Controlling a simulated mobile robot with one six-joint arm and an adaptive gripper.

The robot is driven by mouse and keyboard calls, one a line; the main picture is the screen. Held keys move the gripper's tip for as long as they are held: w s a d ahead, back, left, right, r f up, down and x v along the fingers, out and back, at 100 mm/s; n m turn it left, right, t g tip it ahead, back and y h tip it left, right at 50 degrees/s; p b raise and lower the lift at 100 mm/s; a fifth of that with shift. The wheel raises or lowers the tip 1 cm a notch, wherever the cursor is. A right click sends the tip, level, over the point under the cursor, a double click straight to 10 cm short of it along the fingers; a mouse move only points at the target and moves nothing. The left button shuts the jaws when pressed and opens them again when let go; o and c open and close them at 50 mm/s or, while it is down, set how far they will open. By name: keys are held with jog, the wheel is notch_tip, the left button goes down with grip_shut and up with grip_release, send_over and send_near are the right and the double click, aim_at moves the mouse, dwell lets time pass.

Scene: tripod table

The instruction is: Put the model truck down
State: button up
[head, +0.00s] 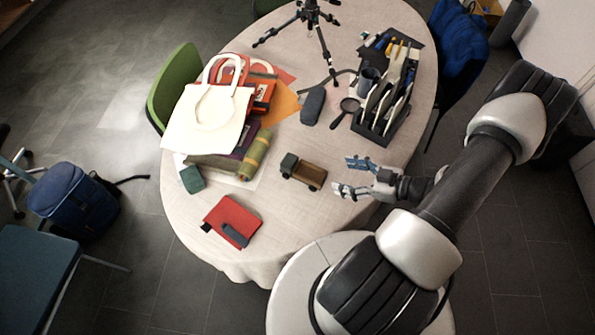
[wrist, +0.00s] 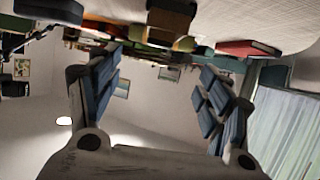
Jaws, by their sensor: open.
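The model truck (head: 304,172), with a dark cab and a brown open bed, stands on the cloth-covered oval table (head: 240,215) near its front middle. My gripper (head: 349,176) is open, just to the right of the truck, with a small gap between the fingertips and the truck. In the wrist view, the truck (wrist: 171,20) shows at the top, beyond and between the two spread blue-padded fingers (wrist: 160,90). Nothing is between the fingers.
A red book (head: 229,217) with a dark case on it lies front left of the truck. A tote bag (head: 205,122) and piled items lie at back left. A dark organiser (head: 382,112), a magnifying glass (head: 347,107) and a dark case (head: 313,105) are behind. A tripod (head: 308,25) stands farther back.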

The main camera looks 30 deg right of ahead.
jog(key=b, duration=0.3)
send_near(297, 167)
jog(key=x, duration=0.4)
jog(key=shift+w+d, duration=0.15)
jog(key=shift+d, duration=0.1)
jog(key=b+x, duration=0.1)
jog(key=x, duration=0.1)
jog(key=b+x, duration=0.1)
jog(key=x, duration=0.1)
jog(key=shift+a+f, duration=0.2)
jog(key=shift+f, duration=0.1)
jog(key=shift+w+a+f, duration=0.1)
jog(key=shift+w+a, duration=0.1)
jog(key=shift+w, duration=0.1)
jog(key=shift+c, duration=0.4)
jog(key=c, duration=1.4)
